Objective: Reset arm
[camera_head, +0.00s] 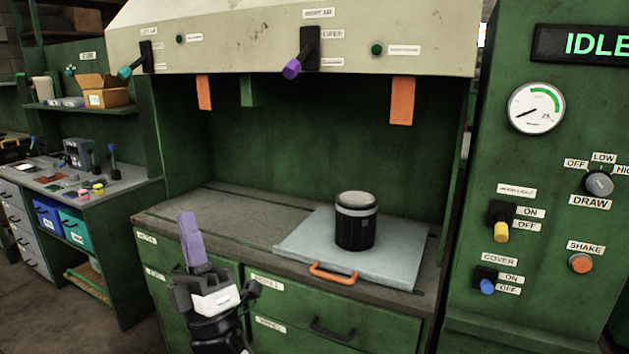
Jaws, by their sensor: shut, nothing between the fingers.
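My gripper (186,222) is at the lower left of the middle, in front of the green workbench (163,228). Its purple fingers point up and are shut together, with nothing between them. It is apart from the black canister (356,226), which stands upright on a grey plate (309,236) on the bench top, to the right of my gripper.
A beige hood with a purple-tipped lever (292,68) overhangs the bench. Orange flaps (402,101) hang beneath it. An orange handle (333,273) is at the plate's front. A green control panel (540,180) stands at the right; its display (590,44) reads IDLE.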

